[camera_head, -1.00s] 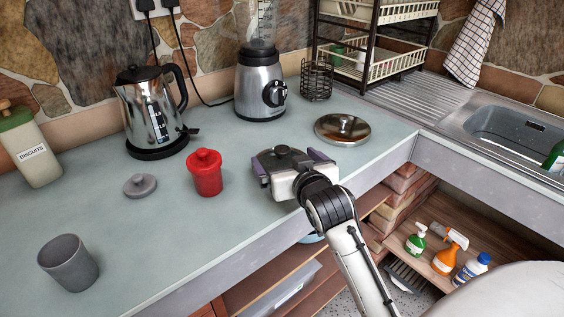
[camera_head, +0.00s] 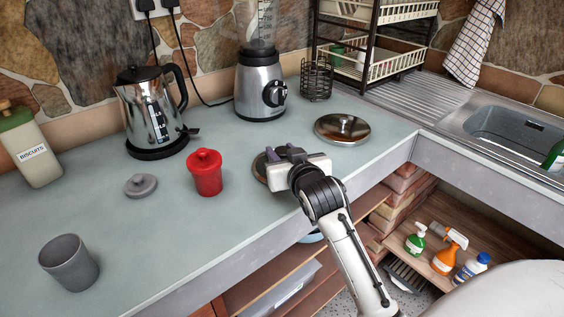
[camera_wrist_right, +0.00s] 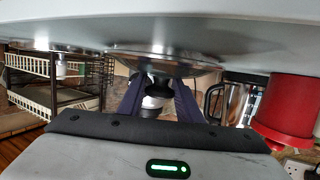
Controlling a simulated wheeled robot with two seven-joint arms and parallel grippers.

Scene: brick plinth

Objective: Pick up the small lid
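A small round lid (camera_head: 259,168) with a glassy dark top and metal rim lies on the counter right of the red canister. My right gripper (camera_head: 282,154) is over it and hides most of it in the head view. In the right wrist view the fingers (camera_wrist_right: 158,88) stand on either side of the lid's dark knob and appear closed on it. The lid (camera_wrist_right: 165,62) shows there edge-on. I see no clear gap under it. A larger metal lid (camera_head: 342,129) lies behind and to the right. My left gripper is not in view.
A red canister (camera_head: 205,174), a grey lid (camera_head: 140,185) and a grey cup (camera_head: 69,263) stand to the left. The kettle (camera_head: 150,110) and blender (camera_head: 260,87) are behind. The sink (camera_head: 520,135) is at right. The counter's front edge runs just in front of the gripper.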

